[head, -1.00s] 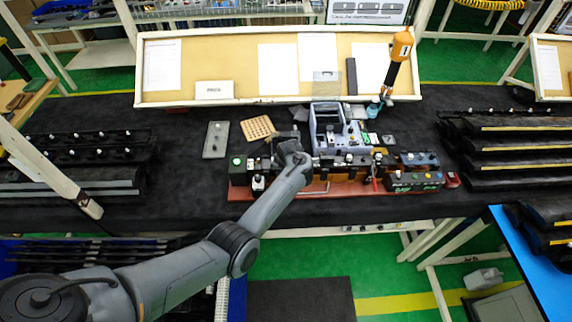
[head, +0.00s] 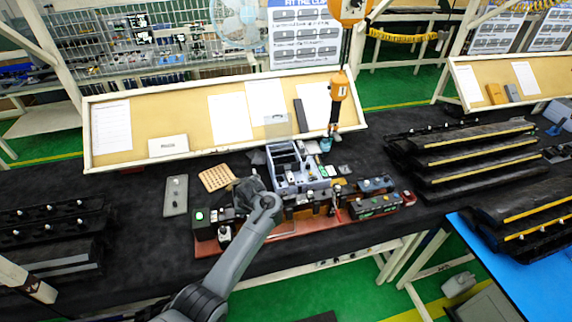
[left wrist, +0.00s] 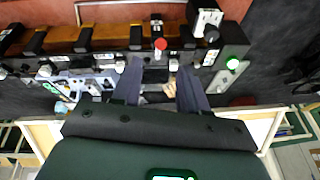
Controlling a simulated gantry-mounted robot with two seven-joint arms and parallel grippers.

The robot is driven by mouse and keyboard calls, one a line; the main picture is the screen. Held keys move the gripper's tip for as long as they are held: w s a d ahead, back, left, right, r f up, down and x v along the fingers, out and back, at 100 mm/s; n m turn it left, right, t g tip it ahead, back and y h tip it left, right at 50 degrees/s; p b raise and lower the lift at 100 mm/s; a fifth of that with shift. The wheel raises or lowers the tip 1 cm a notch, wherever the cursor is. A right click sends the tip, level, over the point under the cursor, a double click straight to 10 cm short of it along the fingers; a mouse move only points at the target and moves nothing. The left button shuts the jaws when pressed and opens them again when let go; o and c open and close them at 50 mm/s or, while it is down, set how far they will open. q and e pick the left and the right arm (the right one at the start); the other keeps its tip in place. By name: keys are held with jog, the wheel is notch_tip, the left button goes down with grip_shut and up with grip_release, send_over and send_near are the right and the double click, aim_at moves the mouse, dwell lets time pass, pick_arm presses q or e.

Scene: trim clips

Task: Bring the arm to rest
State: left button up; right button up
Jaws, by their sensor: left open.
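My left arm reaches in from the bottom of the head view, and my left gripper (head: 250,188) is over the left part of the device row, partly hidden by its own wrist. In the left wrist view its two dark fingers (left wrist: 160,82) are apart, with no part held between them. Black clamp blocks (left wrist: 85,38) and a red knob (left wrist: 160,44) show beyond the fingers. My right gripper is not in view.
A grey-blue bin (head: 287,172) stands behind the devices. A perforated tan plate (head: 216,178) and a grey plate (head: 176,196) lie to the left. Stacked black trim racks (head: 465,150) stand at right. Dark table surface (head: 140,240) is clear at the left front.

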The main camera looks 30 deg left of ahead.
pick_arm(q)
jog(key=s+d+f+m+g+p, duration=0.1)
jog(key=s+f+m, duration=0.1)
jog(key=s+f, duration=0.9)
jog(key=s+d+f+m+g, duration=0.15)
jog(key=s+f, duration=0.55)
jog(key=s, duration=0.8)
jog(key=s+d+r+m+t+h, duration=0.2)
jog(key=s+d+r+m, duration=0.2)
jog(key=s+d+r, duration=0.45)
jog(key=d+r+t, duration=0.1)
jog(key=d+r, duration=0.2)
jog(key=r, duration=0.3)
jog(key=w+d+r+m+t+h, duration=0.1)
jog(key=d+r, duration=0.3)
jog(key=r, duration=0.3)
jog(key=shift+w+d+r, duration=0.15)
jog(key=shift+d, duration=0.1)
